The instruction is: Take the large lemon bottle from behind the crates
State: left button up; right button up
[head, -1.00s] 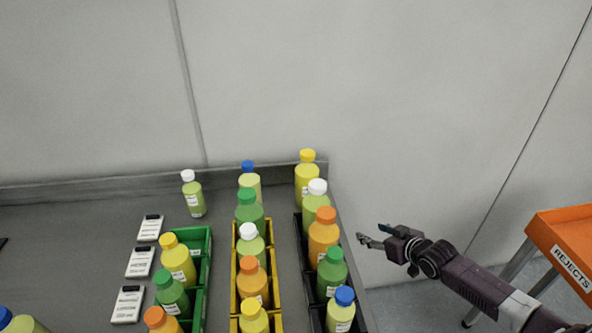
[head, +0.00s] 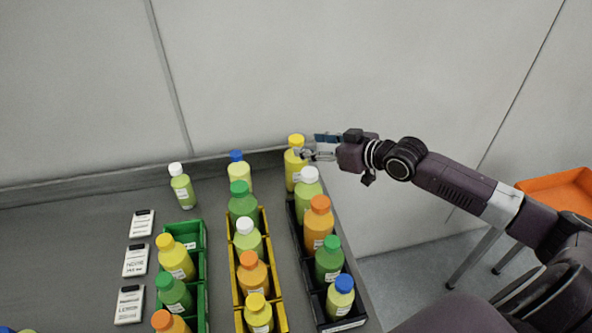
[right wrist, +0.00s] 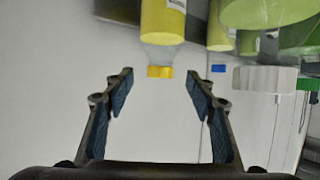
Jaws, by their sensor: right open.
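A tall yellow bottle with a yellow cap (head: 293,171) stands upright behind the black crate (head: 346,323), near the back right of the bench. I take it as the large lemon bottle; its label is too small to read. My right gripper (head: 308,151) is just right of its upper part. In the right wrist view the yellow bottle (right wrist: 163,25) appears upside down, its cap ahead of and between the spread fingers of the right gripper (right wrist: 160,80). The fingers are open and empty. My left gripper is not in view.
A blue-capped bottle (head: 239,175) and a white-capped bottle (head: 181,190) stand behind crates. A green, white-capped bottle (head: 308,202) stands close in front of the yellow one. The back wall is near. An orange reject tray (head: 560,192) is at right.

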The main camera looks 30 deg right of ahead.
aim_at(302, 145)
jog(key=shift+w+a+f, duration=0.1)
jog(key=shift+w+a, duration=0.05)
jog(key=shift+w, duration=0.2)
jog(key=p+x, duration=0.1)
jog(key=x, duration=0.2)
jog(key=shift+f, duration=0.2)
jog(key=shift+w+a+f+p, duration=0.15)
jog(key=shift+w+f+p, duration=0.15)
jog(key=shift+w, duration=0.1)
jog(key=shift+c, duration=0.5)
jog(key=shift+s, duration=0.1)
grip_shut()
jog(key=shift+f, duration=0.1)
